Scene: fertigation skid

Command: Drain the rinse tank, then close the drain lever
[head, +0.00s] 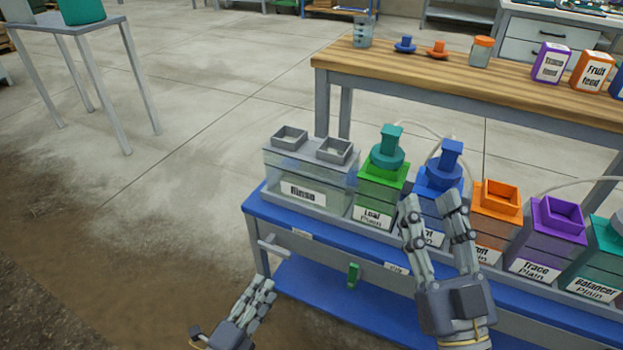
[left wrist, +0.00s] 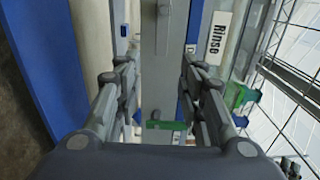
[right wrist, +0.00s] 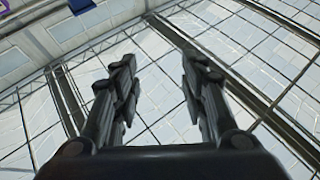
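The clear rinse tank (head: 322,198), labelled Rinse, stands at the left end of the blue-topped skid. Its liquid level is hard to make out. A grey lever (head: 273,247) sticks out from the skid's front below the tank; it also shows in the left wrist view (left wrist: 165,22). A green lever (head: 353,275) hangs further right and also shows in the left wrist view (left wrist: 166,125). Which one is the drain lever is not readable. My left gripper (head: 265,285) is open and empty, below and apart from the grey lever. My right gripper (head: 432,204) is open and empty before the blue-capped tank.
Several feed tanks with green (head: 375,190), blue (head: 438,178), orange (head: 496,207) and purple (head: 552,228) parts line the skid. A wooden bench (head: 400,75) behind holds caps, jars and feed boxes. The floor left of the skid is clear up to a grey stand (head: 88,60).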

